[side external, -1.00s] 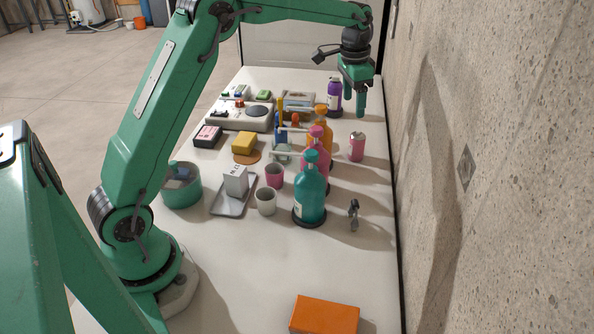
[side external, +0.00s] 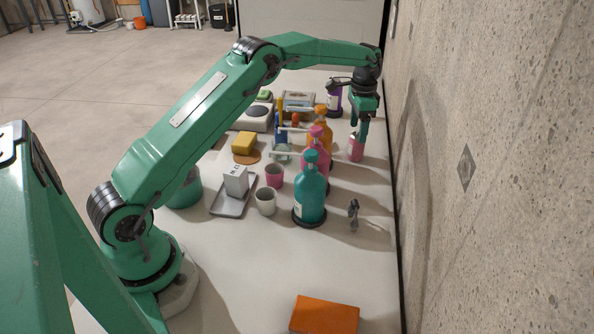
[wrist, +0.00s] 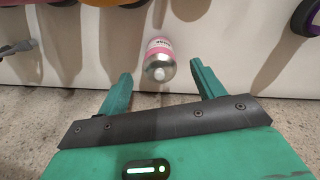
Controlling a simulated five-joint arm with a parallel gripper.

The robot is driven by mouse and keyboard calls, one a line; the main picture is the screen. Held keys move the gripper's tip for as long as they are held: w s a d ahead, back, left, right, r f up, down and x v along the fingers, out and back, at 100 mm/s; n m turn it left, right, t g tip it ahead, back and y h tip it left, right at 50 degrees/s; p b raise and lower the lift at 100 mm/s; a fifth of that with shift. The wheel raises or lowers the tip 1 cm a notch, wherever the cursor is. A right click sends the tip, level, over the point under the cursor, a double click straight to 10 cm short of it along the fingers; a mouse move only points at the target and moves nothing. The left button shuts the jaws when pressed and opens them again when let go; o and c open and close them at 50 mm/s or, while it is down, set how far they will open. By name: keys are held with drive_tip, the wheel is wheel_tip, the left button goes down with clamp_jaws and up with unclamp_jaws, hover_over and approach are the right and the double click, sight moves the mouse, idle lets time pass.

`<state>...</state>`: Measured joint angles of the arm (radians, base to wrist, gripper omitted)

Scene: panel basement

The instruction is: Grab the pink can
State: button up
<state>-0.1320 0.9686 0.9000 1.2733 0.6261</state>
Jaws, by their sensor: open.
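The fingers are open and spread wider than the can. I cannot tell whether a finger touches it.
Orange (side external: 321,128), pink (side external: 315,155) and teal (side external: 311,190) pump bottles stand in a row left of the can. A small metal object (side external: 353,213) lies in front. The concrete wall (side external: 500,180) rises close on the right.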

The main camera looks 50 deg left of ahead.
sight(357, 145)
drive_tip(key=shift+d+f, duration=0.1)
drive_tip(key=shift+f, duration=3.45)
drive_tip(key=c, duration=1.1)
drive_tip(key=shift+r, duration=0.2)
drive_tip(key=shift+r, duration=0.5)
wheel_tip(357, 145, up, 3)
drive_tip(key=shift+r, duration=0.1)
drive_tip(key=s+d+r, duration=0.1)
drive_tip(key=d+r, duration=0.1)
drive_tip(key=d, duration=0.1)
drive_tip(key=s+d+r, duration=0.2)
drive_tip(key=d, duration=0.2)
drive_tip(key=s+d+r, duration=0.1)
drive_tip(key=d+r, duration=0.1)
drive_tip(key=d, duration=0.1)
drive_tip(key=shift+s+d+r, duration=0.25)
drive_tip(key=shift+s+d, duration=0.05)
drive_tip(key=shift+d, duration=0.05)
